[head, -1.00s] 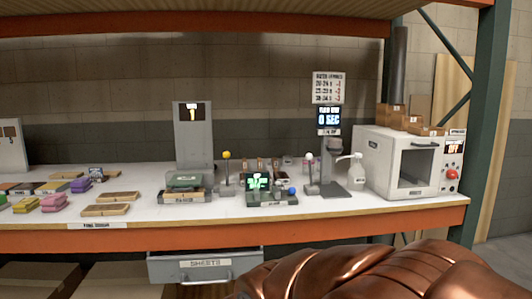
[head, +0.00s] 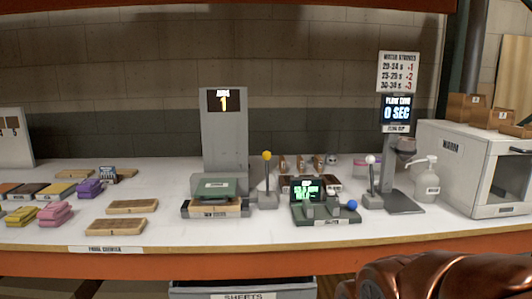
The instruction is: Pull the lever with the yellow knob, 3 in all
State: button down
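The lever with the yellow knob (head: 267,156) stands upright on a small grey base on the white bench, right of a tall grey machine. The machine (head: 224,125) has a dark display with a yellow "1" at its top. At its foot a green block (head: 215,188) sits over a wooden tray (head: 215,207). A copper-coloured part of my arm shows at the bottom right. My gripper is not in view, and nothing is seen touching the lever.
Right of the lever stands a dark green device (head: 325,210) with a green screen and a blue knob (head: 352,205). A white-knobbed lever (head: 371,172), a pump bottle (head: 425,178) and a white oven-like box (head: 478,165) follow. Coloured blocks (head: 53,214) and wooden trays (head: 132,206) lie left.

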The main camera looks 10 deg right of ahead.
aim_at(266, 155)
jog(key=u, duration=0.35)
jog(key=i, duration=0.65)
jog(key=u, duration=0.9)
jog(key=i, duration=0.25)
jog(key=u, duration=0.25)
